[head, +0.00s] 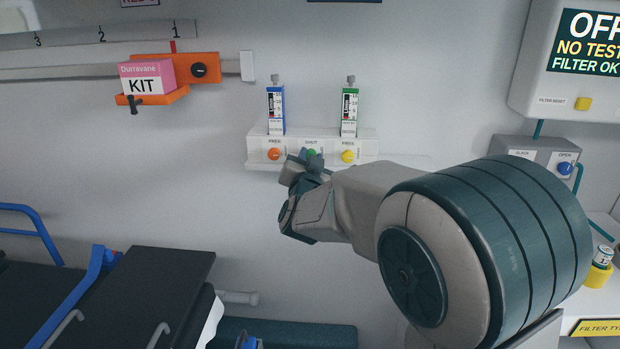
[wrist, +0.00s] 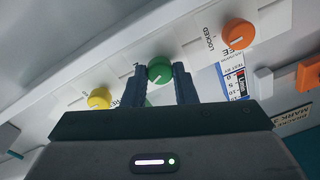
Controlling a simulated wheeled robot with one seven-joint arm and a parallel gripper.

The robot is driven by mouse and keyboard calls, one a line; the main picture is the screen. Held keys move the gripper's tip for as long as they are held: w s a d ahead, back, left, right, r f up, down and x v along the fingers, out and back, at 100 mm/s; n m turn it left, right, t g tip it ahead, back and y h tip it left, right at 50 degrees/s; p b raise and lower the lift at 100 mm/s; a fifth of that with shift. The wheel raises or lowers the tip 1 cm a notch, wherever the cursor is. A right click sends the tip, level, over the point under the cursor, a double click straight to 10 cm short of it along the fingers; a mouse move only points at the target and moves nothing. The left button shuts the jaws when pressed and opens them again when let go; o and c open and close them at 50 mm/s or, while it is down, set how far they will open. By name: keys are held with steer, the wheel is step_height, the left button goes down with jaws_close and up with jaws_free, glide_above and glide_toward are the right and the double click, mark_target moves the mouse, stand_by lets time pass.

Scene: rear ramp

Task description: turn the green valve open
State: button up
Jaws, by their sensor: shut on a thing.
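The green valve (wrist: 160,70) is a round knob with a pale pointer line, set on a white panel (head: 367,146) on the wall. In the wrist view my gripper (wrist: 161,78) is shut on the green valve, one finger on each side of it. In the head view only a small part of the green valve (head: 311,153) shows above my gripper (head: 305,165), and a label reading SHUT is above it. An orange knob (head: 274,154) is to its left and a yellow knob (head: 348,156) to its right.
A blue gauge (head: 276,110) and a green gauge (head: 349,112) stand above the panel. An orange bracket (head: 195,68) with a pink kit box (head: 148,78) is at upper left. A wall box (head: 582,60) with a screen is at upper right. A dark bed (head: 160,280) is at lower left.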

steer(key=shift+f+m+b, duration=0.1)
steer(key=shift+m+b, duration=2.15)
steer(key=shift+m, duration=0.05)
steer(key=o, duration=1)
steer(key=s, duration=1.3)
steer(key=shift+s+a+f, duration=0.3)
steer(key=shift+s+f, duration=0.05)
steer(key=shift+s, duration=0.05)
steer(key=shift+r, duration=0.1)
